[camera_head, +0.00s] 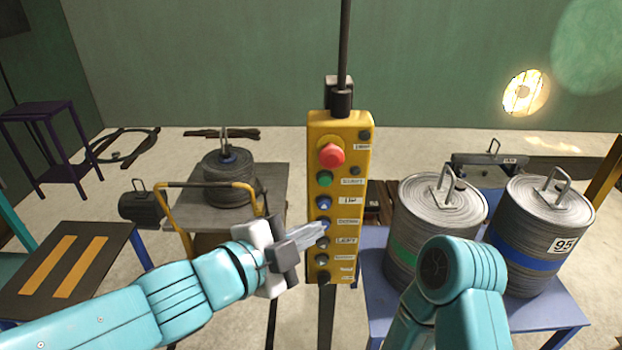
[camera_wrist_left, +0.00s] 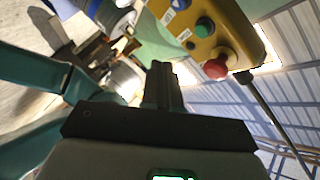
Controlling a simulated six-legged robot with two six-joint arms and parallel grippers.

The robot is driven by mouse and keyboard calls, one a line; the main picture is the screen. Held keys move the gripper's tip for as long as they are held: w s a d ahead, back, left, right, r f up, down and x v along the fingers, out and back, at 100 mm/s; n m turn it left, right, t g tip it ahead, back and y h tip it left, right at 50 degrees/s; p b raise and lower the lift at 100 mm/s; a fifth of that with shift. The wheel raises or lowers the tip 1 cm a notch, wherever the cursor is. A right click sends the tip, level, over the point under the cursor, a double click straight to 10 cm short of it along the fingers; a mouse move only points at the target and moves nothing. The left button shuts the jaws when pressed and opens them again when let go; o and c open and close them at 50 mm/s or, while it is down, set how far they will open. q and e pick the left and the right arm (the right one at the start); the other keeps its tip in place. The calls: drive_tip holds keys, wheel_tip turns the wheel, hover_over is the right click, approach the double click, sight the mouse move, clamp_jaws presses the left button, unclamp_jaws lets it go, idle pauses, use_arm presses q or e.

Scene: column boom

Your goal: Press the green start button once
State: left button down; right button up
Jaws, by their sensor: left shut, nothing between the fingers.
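The yellow control pendant (camera_head: 346,140) hangs upright from a dark pole in the head view. Its green button (camera_head: 324,179) sits just below the large red button (camera_head: 331,155), with a small white label beside it. Blue and dark buttons run down below. My left gripper (camera_head: 318,231) is shut and empty, its fingertips at the pendant's left edge, lower than the green button; I cannot tell whether they touch. In the left wrist view the shut fingers (camera_wrist_left: 164,77) point toward the pendant (camera_wrist_left: 228,22), and the green button (camera_wrist_left: 204,27) shows beside the red one (camera_wrist_left: 216,67). My right gripper is not in view.
Two grey ribbed drums (camera_head: 440,215) (camera_head: 545,235) stand on a blue table (camera_head: 378,296) at the right. A cart (camera_head: 270,185) with a dark coil (camera_head: 229,180) stands behind my left arm. A lit lamp (camera_head: 524,93) is at the back right. A low table (camera_head: 110,258) is at the left.

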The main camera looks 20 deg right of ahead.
sight(325, 180)
use_arm(q)
drive_tip(key=shift+s+d+r+m+g+h, duration=0.2)
drive_tip(key=shift+s+d+r, duration=0.1)
drive_tip(key=shift+s+d, duration=0.2)
drive_tip(key=shift+s+d+r+m+g+h, duration=0.1)
drive_tip(key=shift+s+d+r+m, duration=0.15)
drive_tip(key=shift+s+d, duration=0.2)
drive_tip(key=shift+w+d, duration=0.1)
drive_tip(key=shift+d, duration=0.05)
drive_tip(key=shift+w+d+p, duration=0.35)
drive_tip(key=shift+w+p, duration=0.4)
drive_tip(key=shift+w, duration=0.65)
drive_tip(key=shift+w+d+p, duration=0.35)
drive_tip(key=shift+w+p, duration=0.35)
drive_tip(key=shift+w, duration=0.75)
drive_tip(key=shift+w+d+p, duration=0.35)
drive_tip(key=shift+w+p, duration=0.4)
drive_tip(key=shift+w, duration=0.65)
drive_tip(key=shift+w+d+p, duration=0.15)
drive_tip(key=shift+w+p, duration=0.2)
drive_tip(key=shift+w, duration=0.05)
